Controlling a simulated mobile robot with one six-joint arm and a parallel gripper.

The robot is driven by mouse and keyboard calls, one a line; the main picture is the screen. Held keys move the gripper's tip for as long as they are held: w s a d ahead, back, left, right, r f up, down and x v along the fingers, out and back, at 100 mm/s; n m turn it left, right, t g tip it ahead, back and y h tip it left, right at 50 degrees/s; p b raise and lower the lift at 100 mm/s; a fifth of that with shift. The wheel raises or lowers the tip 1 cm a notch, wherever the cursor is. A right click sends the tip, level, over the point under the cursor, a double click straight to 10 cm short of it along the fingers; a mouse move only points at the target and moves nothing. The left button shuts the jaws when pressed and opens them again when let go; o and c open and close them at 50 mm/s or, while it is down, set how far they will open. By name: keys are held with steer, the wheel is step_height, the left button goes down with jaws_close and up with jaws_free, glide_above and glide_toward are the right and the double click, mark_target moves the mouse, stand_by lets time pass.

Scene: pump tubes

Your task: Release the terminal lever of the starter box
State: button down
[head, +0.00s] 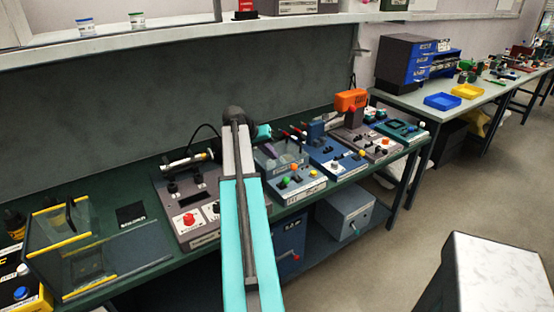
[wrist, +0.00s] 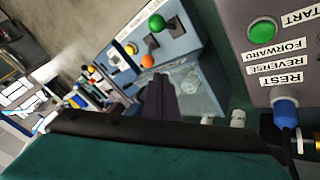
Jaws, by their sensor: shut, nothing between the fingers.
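A grey box with a green button and labels START, FORWARD, REVERSE and REST (wrist: 258,15) fills the right of the wrist view. I take it for the starter box, but cannot be sure. A blue fitting (wrist: 286,103) with a dark cable sits at its lower edge, beside pale cylindrical pieces (wrist: 237,118). I cannot tell which part is the terminal lever. My gripper (wrist: 163,88) is shut and empty, its dark fingers pointing toward a blue-grey box with green and orange knobs (wrist: 190,45). In the head view my gripper (head: 269,156) is partly hidden by my arm.
The dark green bench holds a row of control boxes, including a grey one with a red button (head: 187,219) left of my arm and a blue one (head: 335,158) to the right. A clear, yellow-edged guard (head: 70,245) stands at left. An orange device (head: 350,100) rises at the right.

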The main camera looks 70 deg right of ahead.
mark_target(283, 164)
steer(key=shift+p+x, duration=1.35)
steer(key=shift+x, duration=3.55)
